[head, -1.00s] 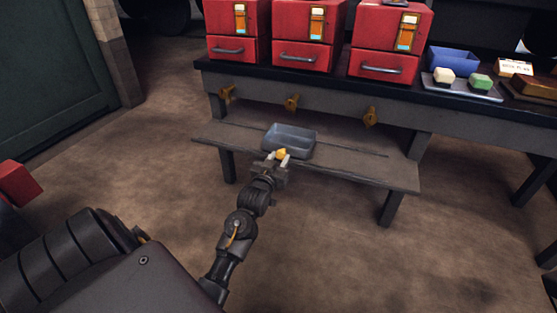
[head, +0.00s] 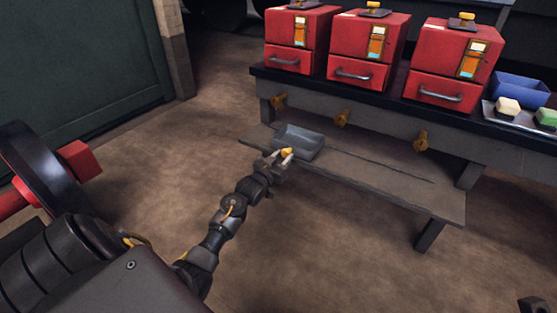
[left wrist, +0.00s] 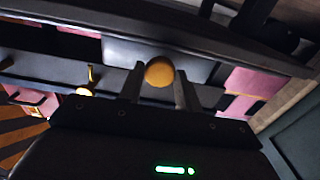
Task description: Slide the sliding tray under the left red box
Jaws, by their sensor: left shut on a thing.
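The sliding tray (head: 303,148) is a shallow grey-blue open box on the low wooden shelf. The round knob (left wrist: 159,72) shows between the two fingers in the left wrist view. The middle red box (head: 366,48) and right red box (head: 454,62) stand farther right on the bench. My right gripper is not in view.
The shelf (head: 400,187) is bare right of the tray, with a dark slot running along it. Brass fittings, such as the left one (head: 278,101), stick out below the bench top. A blue bin (head: 520,90) stands at the right. The floor in front is clear.

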